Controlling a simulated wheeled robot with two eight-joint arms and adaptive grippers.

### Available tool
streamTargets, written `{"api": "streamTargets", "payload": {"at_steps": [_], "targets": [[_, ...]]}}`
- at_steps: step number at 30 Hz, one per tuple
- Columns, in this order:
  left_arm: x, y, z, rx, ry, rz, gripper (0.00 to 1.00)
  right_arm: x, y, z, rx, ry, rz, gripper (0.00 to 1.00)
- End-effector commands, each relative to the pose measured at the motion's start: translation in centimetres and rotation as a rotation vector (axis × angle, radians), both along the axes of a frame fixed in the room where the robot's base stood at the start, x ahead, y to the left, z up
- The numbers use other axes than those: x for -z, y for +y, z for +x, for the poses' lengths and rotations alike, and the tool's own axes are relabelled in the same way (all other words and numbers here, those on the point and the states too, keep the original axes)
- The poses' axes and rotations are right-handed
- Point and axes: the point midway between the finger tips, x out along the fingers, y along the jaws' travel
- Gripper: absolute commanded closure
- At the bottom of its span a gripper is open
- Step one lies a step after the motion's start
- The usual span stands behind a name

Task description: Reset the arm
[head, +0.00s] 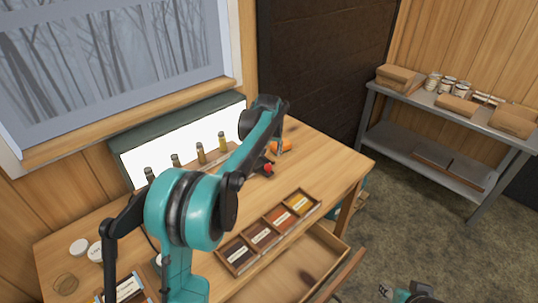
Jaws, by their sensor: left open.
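My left arm, teal and black, rises from the bottom left and reaches over the wooden table (345,161). Its wrist bends down near the far right part of the table, and my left gripper (279,149) is open there, small and partly hidden by the arm. An orange thing (284,146) lies beside the gripper on the table. A small red thing (267,168) is close below it. I cannot tell whether the gripper touches either. Part of my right gripper (386,292) shows low at the bottom right, over the floor; its jaws are too small to read.
A tray of labelled colour compartments (262,241) sits at the table's front edge, above an open drawer (300,272). Several small bottles (200,153) stand before a bright white panel (160,150). White lids (79,246) lie at left.

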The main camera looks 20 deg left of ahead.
Motion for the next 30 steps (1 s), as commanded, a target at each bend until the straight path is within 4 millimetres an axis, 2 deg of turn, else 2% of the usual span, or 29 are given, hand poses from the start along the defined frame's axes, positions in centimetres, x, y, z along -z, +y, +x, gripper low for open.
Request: {"api": "streamTargets", "payload": {"at_steps": [13,17,20,24,30], "targets": [[-0.2,0.0,-0.1,0.001,0.000,0.000,0.53,0.0,0.0,0.0,0.000,0.000,0.000,0.60],[-1.1,-0.5,-1.5,0.014,-0.008,0.001,0.53,0.1,0.0,0.0,0.000,0.000,0.000,0.60],[-2.6,-1.4,-4.3,0.038,-0.026,0.002,0.53,0.2,0.0,0.0,0.000,0.000,0.000,0.60],[-4.6,-3.1,-10.2,0.087,-0.059,0.007,0.53,0.4,0.0,0.0,0.000,0.000,0.000,0.60],[-5.1,-5.3,-19.3,0.159,-0.110,0.013,0.53,0.7,0.0,0.0,0.000,0.000,0.000,0.60]]}}
